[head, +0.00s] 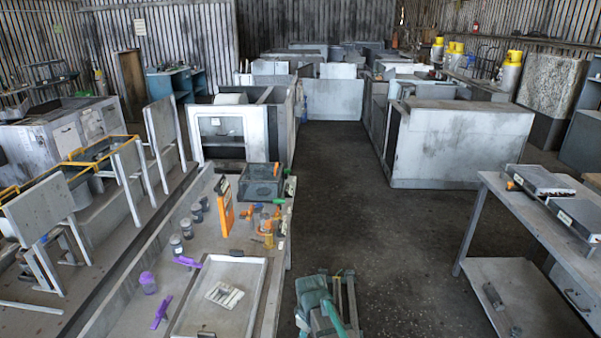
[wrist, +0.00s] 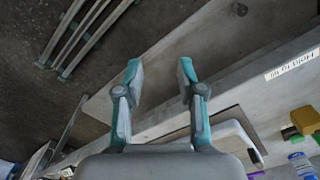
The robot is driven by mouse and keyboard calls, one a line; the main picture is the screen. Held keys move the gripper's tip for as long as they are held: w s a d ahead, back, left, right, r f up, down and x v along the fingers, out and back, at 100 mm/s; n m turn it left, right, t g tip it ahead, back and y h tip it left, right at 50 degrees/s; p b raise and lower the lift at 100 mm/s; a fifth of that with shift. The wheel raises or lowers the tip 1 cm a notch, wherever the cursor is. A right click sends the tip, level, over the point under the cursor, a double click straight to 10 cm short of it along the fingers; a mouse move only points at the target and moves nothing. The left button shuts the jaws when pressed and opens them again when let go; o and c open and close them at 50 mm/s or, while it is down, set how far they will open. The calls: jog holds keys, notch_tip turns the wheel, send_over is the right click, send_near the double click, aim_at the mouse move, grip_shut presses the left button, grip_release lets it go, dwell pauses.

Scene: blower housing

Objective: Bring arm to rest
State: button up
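My gripper (wrist: 160,72) shows in the wrist view with its two grey and teal fingers spread apart and nothing between them. Beyond the fingertips are the pale edge of a bench and dark floor. In the head view, teal and grey parts of my arm show at the bottom centre, beside the right side of the workbench (head: 110,318). I cannot make out the fingertips there.
The workbench holds a white-rimmed tray (head: 262,290), a dark crate (head: 260,186), an orange case (head: 227,206), several jars and purple tools. A side table (head: 475,222) stands at right.

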jog(key=s+d+f+m, duration=0.4)
jog(key=s+d+m, duration=0.5)
jog(key=d, duration=0.5)
jog(key=s+f+g+b, duration=0.6)
jog(key=s+f+b, duration=0.4)
jog(key=s+f, duration=1.8)
jog(key=shift+s+d+f+m+g, duration=0.15)
jog(key=shift+s+f+m+g, duration=0.25)
jog(key=shift+s, duration=0.4)
